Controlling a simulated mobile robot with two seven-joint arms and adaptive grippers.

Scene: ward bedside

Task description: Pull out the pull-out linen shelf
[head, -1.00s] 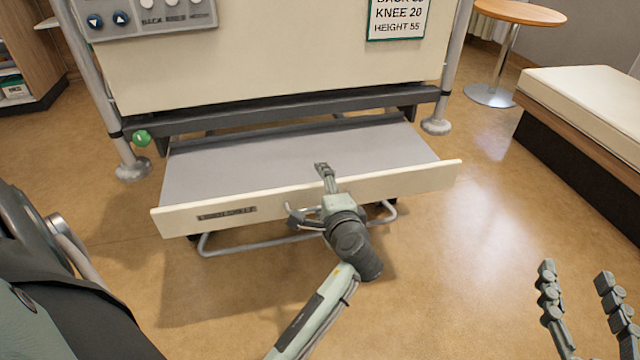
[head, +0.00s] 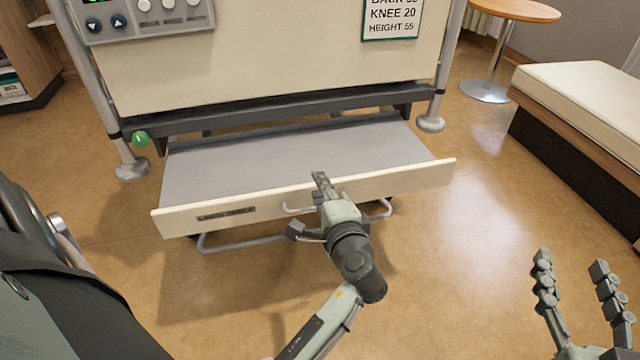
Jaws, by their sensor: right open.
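The pull-out linen shelf (head: 250,160) sits extended from under the bed end, its grey surface exposed. Its cream front panel (head: 410,182) has a dark label at left and a pale bar handle (head: 290,209) near the middle, partly hidden by my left gripper. My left gripper (head: 309,208) is at the handle with its fingers apart, one up against the panel and one lower in front. Whether it touches the handle is unclear. My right gripper (head: 572,266) is open and empty at lower right, away from the shelf.
The cream bed end board (head: 270,60) stands above the shelf between grey posts. A green knob (head: 140,138) is at the left post. A padded bench (head: 585,95) and a round table (head: 515,10) are at right.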

